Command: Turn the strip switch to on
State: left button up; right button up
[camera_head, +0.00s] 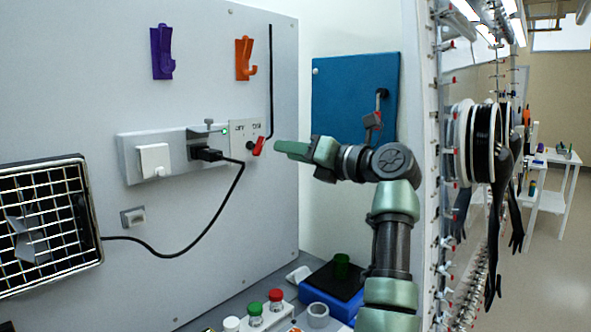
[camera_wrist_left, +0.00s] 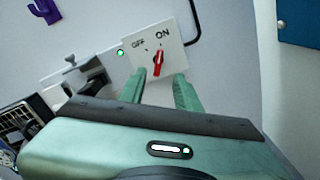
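The strip switch is a red handle (camera_head: 259,146) on a white plate (camera_head: 236,136) marked OFF and ON, at the right end of a wall power strip (camera_head: 131,160). In the left wrist view the red handle (camera_wrist_left: 158,64) stands nearly upright below the marks, its upper end leaning toward ON; I cannot tell its exact setting. My left gripper (camera_head: 279,149) is just right of the handle in the head view. In the left wrist view its green fingers (camera_wrist_left: 161,88) are apart and empty, with the handle beyond them, between their lines. My right gripper is not in view.
A black plug (camera_head: 206,154) with a cable sits in the strip, near a lit green lamp (camera_head: 225,131). Purple (camera_head: 162,52) and orange (camera_head: 244,58) hooks are above. A wire-grille box (camera_head: 45,225) is at left. Red- and green-capped vials (camera_head: 275,300) stand below. A blue panel (camera_head: 350,95) is behind my arm.

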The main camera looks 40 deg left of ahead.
aim_at(262, 146)
pick_arm(q)
jog(key=a+p, duration=0.1)
jog(key=a, duration=0.2)
jog(key=a+p, duration=0.1)
jog(key=a, duration=0.3)
jog(key=shift+w+r, duration=0.1)
jog(key=shift+w, duration=0.1)
jog(key=shift+a, duration=0.5)
grip_shut()
